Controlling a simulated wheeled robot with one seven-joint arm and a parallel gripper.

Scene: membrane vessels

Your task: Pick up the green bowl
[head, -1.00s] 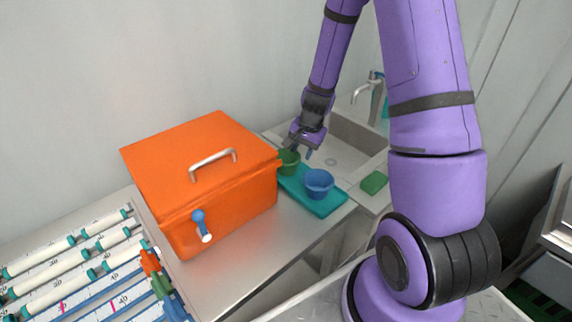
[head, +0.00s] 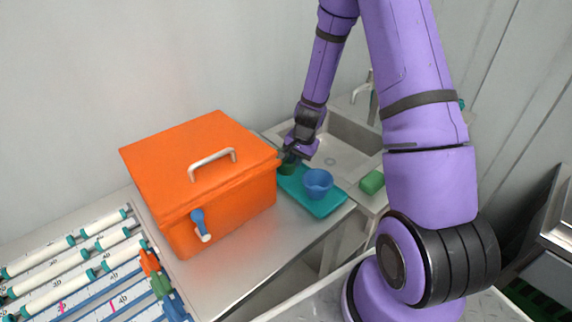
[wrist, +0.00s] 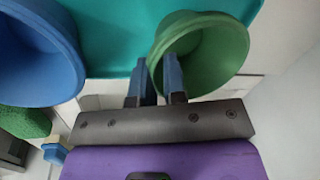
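The green bowl (head: 288,169) stands on the teal tray beside the orange box, partly hidden by my gripper in the head view. My gripper (head: 291,155) is lowered at it from above. In the wrist view the green bowl (wrist: 213,50) is at the upper right, its mouth facing the camera. My gripper (wrist: 157,72) has its fingers a little apart there, one over the bowl's inside and one outside, with the near-left rim between them. I see no clear grip on the rim.
A blue bowl (head: 318,184) stands close by on the teal tray (head: 322,207). The orange box (head: 222,188) rises right beside the green bowl. A sink (head: 345,150) lies behind, and a green sponge (head: 371,182) is to the right.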

